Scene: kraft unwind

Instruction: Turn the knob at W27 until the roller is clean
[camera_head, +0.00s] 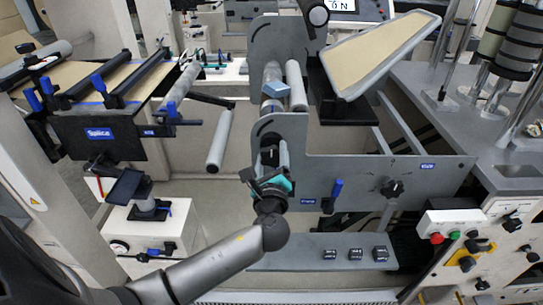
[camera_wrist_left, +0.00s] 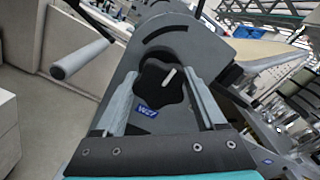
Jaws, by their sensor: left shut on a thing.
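The black lobed knob (camera_wrist_left: 160,88) with a white pointer line sits on a grey side plate, above a blue label reading W27 (camera_wrist_left: 145,111). My left gripper (camera_wrist_left: 165,90) has one finger on each side of this knob and is shut on it. In the head view my left gripper (camera_head: 270,165) reaches the front of the grey plate (camera_head: 288,128) and mostly hides the knob. Behind the plate are pale rollers, one upright-looking (camera_head: 297,84); how clean they are cannot be told. My right gripper is not in view.
A tilted tan panel (camera_head: 380,50) stands at the right, above a second black knob (camera_head: 392,188). A splice table (camera_head: 97,135) is at the left. A control box with buttons (camera_head: 452,222) is lower right.

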